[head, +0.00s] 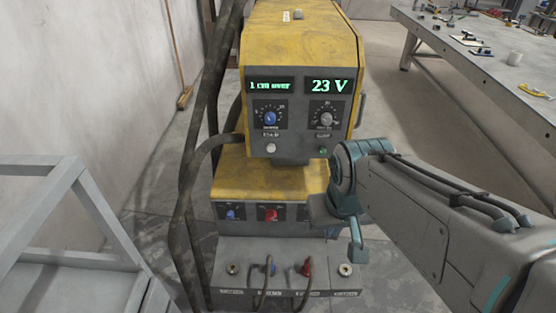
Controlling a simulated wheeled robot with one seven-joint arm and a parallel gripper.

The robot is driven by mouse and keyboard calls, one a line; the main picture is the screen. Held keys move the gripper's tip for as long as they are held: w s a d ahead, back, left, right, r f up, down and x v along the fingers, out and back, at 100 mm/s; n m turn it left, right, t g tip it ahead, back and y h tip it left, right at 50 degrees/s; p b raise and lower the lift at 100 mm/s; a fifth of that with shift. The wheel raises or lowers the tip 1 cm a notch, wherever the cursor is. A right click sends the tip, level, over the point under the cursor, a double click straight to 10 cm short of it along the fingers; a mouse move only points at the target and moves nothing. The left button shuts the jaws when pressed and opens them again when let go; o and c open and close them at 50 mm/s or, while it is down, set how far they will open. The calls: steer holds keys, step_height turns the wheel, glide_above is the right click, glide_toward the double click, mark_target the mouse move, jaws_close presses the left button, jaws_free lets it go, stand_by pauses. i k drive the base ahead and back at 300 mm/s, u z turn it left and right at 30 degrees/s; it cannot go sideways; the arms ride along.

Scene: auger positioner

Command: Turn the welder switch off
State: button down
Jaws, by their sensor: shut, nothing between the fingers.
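The welder (290,50) is a yellow and grey machine in the middle of the head view, with lit green displays, one reading 23 V. Its upper face has a blue dial (270,118) and a grey dial (326,119). The lower yellow box has a blue knob (231,214) and a red switch (270,214) on its front. Which control is the welder switch, and its position, I cannot tell for sure. My gripper (316,209) is shut and empty, at the right of the lower panel, right of the red switch. Its fingertips are hard to make out; contact is unclear.
Thick dark cables hang down the welder's left side. A base with sockets and cable plugs (306,268) juts out below. A grey metal frame (70,265) stands at the left. A workbench (480,60) with small tools is at the upper right. A broom (185,98) leans against the wall.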

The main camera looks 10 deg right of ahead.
mark_target(271, 214)
steer(key=u, duration=0.05)
steer(key=k, duration=0.5)
steer(key=z, duration=1.2)
steer(key=i, duration=1)
steer(key=u, duration=2.6)
